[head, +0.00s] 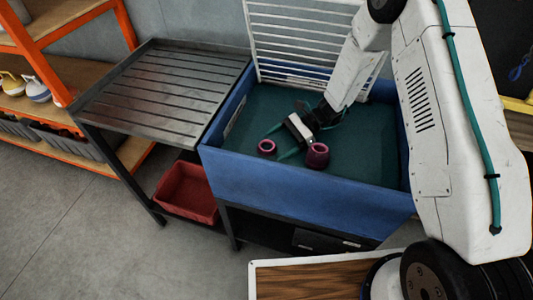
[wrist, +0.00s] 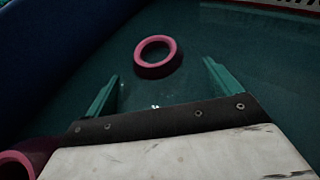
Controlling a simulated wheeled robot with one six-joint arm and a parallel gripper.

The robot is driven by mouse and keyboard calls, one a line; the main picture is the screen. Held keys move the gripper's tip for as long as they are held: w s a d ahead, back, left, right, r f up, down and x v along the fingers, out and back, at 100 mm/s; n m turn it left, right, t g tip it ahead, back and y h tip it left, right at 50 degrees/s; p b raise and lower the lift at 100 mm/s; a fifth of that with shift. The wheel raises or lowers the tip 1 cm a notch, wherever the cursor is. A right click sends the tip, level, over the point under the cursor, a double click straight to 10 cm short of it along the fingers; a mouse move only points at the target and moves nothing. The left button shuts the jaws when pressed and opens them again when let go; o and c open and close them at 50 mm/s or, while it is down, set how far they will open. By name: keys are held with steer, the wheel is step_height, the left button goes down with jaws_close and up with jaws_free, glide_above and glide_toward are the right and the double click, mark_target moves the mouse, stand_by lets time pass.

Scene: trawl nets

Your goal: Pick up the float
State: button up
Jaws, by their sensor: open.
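Two pink, hollow ring-shaped pieces stand on the dark green floor of a blue bin; I take them as floats but cannot tell which one is meant. The smaller ring (head: 267,152) is at the left in the head view. In the wrist view, this ring (wrist: 156,71) shows just beyond and between my fingertips, apart from both. The taller ring (head: 317,158) stands to the right, beside my gripper, and is cut off at the lower left of the wrist view (wrist: 38,152). My gripper (head: 274,145) is open and empty, its green fingers (wrist: 160,72) spread wide.
The blue bin's walls (head: 290,195) surround the rings. A white wire rack (head: 300,45) stands at its back. A slatted metal table (head: 165,90) adjoins on the left, with a red crate (head: 187,193) below it. Orange shelving (head: 45,65) stands further left.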

mark_target(268, 151)
steer(key=shift+x, duration=1.85)
steer(key=c, duration=1.3)
steer(key=shift+o, duration=0.2)
steer(key=shift+r, duration=0.1)
step_height(268, 151, up, 10)
